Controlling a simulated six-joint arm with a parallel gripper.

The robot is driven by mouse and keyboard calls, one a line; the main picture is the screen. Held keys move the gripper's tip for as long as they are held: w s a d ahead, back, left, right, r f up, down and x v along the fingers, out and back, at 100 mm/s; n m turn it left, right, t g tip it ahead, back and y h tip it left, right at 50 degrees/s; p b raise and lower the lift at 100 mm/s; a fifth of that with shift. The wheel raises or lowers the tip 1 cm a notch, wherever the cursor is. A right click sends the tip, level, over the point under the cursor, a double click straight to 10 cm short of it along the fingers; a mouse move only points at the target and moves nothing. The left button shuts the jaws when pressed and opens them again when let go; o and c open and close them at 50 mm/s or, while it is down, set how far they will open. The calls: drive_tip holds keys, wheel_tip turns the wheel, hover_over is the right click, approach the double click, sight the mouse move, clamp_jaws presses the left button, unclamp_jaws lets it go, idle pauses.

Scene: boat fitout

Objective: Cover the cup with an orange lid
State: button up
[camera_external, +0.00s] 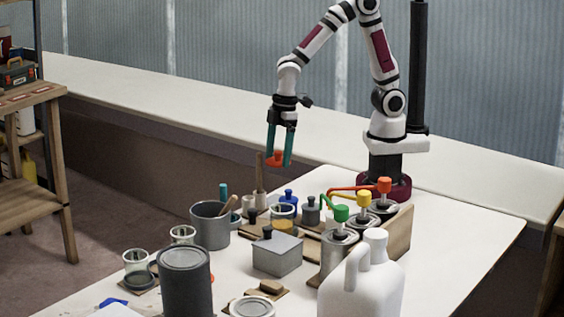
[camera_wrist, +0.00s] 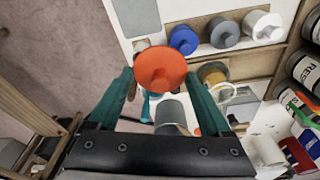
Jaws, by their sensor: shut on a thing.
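My gripper (camera_external: 279,158) has teal fingers and is shut on an orange lid (camera_external: 276,157), held in the air above the back of the white table. In the wrist view the round orange lid (camera_wrist: 160,68) with its small knob sits between the fingertips. Below it in the external view stands a glass cup with yellowish contents (camera_external: 283,217) on a wooden board. Other glass cups (camera_external: 137,264) and (camera_external: 182,236) stand at the front left. I cannot tell which cup the lid fits.
A grey pot (camera_external: 210,226) with a wooden tool, a grey box (camera_external: 277,254), a dark canister (camera_external: 186,285) and a white jug (camera_external: 362,285) crowd the table. Cans with green, yellow and orange tops (camera_external: 384,186) stand right. The table's right side is clear.

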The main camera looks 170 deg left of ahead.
drive_tip(key=w+n, duration=0.4)
drive_tip(key=w, duration=1.2)
drive_tip(key=shift+t, duration=0.3)
drive_tip(key=shift+w+d+f, duration=0.1)
drive_tip(key=shift+d+f, duration=0.15)
drive_tip(key=shift+f, duration=0.9)
drive_tip(key=shift+d+f, duration=0.25)
drive_tip(key=shift+f, duration=0.85)
drive_tip(key=shift+f, duration=0.5)
drive_tip(key=o, duration=1.1)
drive_tip(key=shift+r, duration=0.1)
